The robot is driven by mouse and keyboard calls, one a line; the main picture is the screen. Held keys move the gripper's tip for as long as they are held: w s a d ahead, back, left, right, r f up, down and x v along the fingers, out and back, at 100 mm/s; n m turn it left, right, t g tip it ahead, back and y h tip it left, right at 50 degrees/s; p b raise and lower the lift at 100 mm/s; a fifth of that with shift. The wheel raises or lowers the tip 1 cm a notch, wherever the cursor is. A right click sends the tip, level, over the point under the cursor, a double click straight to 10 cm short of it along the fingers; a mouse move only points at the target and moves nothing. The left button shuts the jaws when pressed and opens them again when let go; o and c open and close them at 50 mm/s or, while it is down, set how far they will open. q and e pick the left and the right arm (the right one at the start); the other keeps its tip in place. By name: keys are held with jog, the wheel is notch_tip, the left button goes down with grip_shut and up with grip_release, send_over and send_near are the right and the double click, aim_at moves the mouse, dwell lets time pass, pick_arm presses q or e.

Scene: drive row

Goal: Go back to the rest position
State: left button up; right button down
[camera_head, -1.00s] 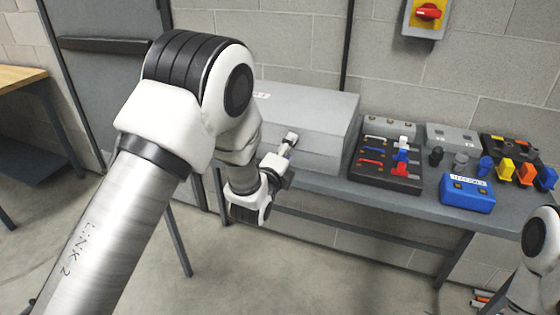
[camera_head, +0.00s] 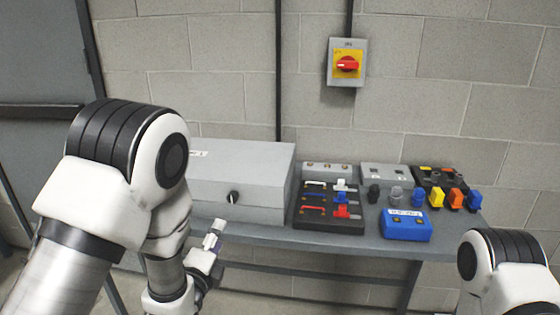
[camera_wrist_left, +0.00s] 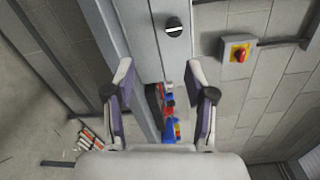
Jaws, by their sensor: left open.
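My left gripper (camera_head: 214,240) is in front of the grey bench, below the grey cabinet, in the head view. In the left wrist view its two fingers (camera_wrist_left: 160,92) stand wide apart with nothing between them touching. My left arm comes in from the left and bends down at the elbow. My right arm shows at the lower right of the head view; its gripper is outside the frame.
A grey cabinet (camera_head: 245,178) with a black knob (camera_head: 233,197) stands on the bench (camera_head: 290,236). A black tray (camera_head: 318,222), a blue box (camera_head: 405,226) and several coloured parts lie to its right. A red-and-yellow switch (camera_head: 346,64) is on the wall.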

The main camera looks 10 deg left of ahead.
pick_arm(q)
jog(key=s+a+f+n+g+y+p, duration=0.1)
jog(key=s+a+f+n+g+p, duration=0.15)
jog(key=s+f+g, duration=0.6)
jog(key=s+a+f+n+g+p, duration=0.15)
jog(key=s+f+n, duration=0.35)
jog(key=f, duration=0.9)
jog(key=s+f+n+g, duration=0.3)
jog(key=s+n, duration=0.4)
jog(key=s, duration=0.3)
jog(key=s+f+n+g, duration=0.3)
jog(key=s+n+g, duration=0.1)
jog(key=s+n, duration=0.3)
jog(key=shift+s+g+h, duration=0.3)
jog(key=shift+s+g, duration=0.1)
jog(key=shift+s, duration=1)
jog(key=shift+a, duration=0.1)
